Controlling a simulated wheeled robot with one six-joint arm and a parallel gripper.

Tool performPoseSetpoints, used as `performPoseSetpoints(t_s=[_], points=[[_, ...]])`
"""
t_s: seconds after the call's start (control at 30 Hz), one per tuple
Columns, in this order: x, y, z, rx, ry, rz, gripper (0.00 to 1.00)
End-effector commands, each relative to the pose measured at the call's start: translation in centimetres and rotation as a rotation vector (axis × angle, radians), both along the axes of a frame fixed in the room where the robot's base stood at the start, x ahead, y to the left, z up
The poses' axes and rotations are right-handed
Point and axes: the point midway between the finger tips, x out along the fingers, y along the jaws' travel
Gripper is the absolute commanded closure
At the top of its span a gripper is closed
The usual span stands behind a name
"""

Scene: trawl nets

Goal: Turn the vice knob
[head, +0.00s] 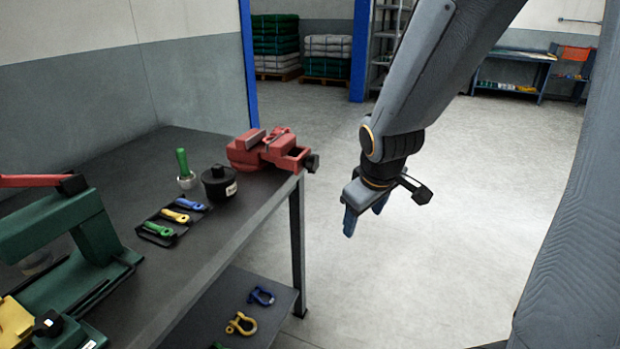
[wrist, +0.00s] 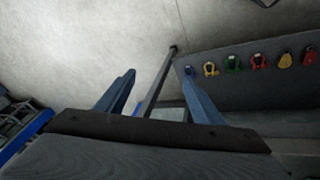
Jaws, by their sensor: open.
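The red vice (head: 262,150) sits at the far right corner of the dark workbench. Its dark knob (head: 312,163) sticks out past the bench's right edge. My gripper (head: 364,215) hangs in free air to the right of the vice, pointing down, apart from the knob and a little lower than it. In the wrist view my gripper (wrist: 158,98) shows two blue fingers spread apart with nothing between them. The vice and its knob do not show in the wrist view.
The workbench (head: 150,150) bears a green press (head: 75,235), a black tin (head: 219,183), a green-handled tool (head: 183,165) and a tray of coloured pieces. Shackles lie on the lower shelf (head: 215,310). The bench leg (head: 298,250) stands below the vice. Open floor lies right of the bench.

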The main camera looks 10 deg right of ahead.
Motion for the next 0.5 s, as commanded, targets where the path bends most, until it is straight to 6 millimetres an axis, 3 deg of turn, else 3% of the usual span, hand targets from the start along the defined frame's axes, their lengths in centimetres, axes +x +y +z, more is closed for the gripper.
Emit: performPoseSetpoints(t_s=[0.03,0.2,0.3,0.5], points=[[3.0,-1.2,-1.2,-0.054,-0.07,0.089,0.38],[11.4,-3.9,-0.3,-0.294,-0.302,0.435,0.38],[15.5,-4.8,0.7,-0.459,-0.425,0.632,0.38],[21.5,-5.7,2.9,-0.834,-0.642,0.998,0.38]])
